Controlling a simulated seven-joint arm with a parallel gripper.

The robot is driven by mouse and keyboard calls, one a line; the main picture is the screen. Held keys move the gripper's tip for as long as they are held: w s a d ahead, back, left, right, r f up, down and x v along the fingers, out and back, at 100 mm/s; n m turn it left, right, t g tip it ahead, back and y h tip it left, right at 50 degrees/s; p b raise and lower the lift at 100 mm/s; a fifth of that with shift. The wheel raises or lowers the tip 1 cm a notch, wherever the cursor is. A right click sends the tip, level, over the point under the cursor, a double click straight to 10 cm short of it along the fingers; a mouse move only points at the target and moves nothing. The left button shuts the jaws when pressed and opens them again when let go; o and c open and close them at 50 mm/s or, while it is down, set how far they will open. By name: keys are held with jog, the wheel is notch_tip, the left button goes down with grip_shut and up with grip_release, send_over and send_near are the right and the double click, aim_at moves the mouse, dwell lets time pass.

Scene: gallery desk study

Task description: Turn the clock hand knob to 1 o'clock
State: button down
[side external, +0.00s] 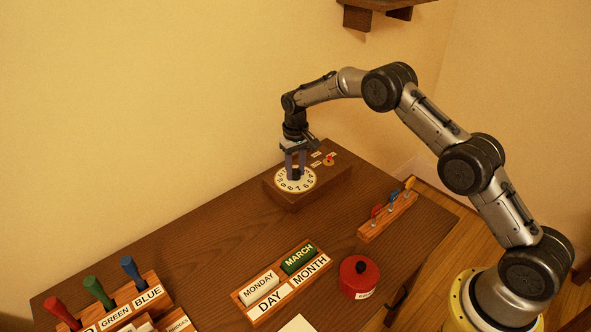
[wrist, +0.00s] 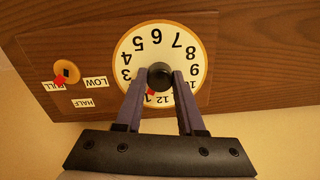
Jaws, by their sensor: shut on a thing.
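The clock dial (side external: 282,184) is a round white face with black numbers and a yellow rim on a wooden box. In the wrist view the dial (wrist: 157,52) appears upside down. The black round knob (wrist: 160,72) is at its centre. A red pointer tip (wrist: 151,92) shows below the knob, close to the 1 beside the 12. My gripper (wrist: 161,77) is shut on the knob, one finger on each side. In the side view my gripper (side external: 295,170) reaches straight down onto the dial. The fingers hide the 2 and part of the 11.
On the same box is a small yellow dial (wrist: 66,72) with a red pointer and FULL, HALF and LOW labels. A wall is close behind. A rack with coloured levers (side external: 388,214), a red pot (side external: 359,278) and a day-month block (side external: 283,283) stand nearer the front.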

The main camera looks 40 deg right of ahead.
aim_at(295, 171)
dwell(0.3)
jog(key=c, duration=0.5)
grip_release()
notch_tip(295, 171, up, 14)
jog(key=shift+f, duration=0.1)
dwell(0.3)
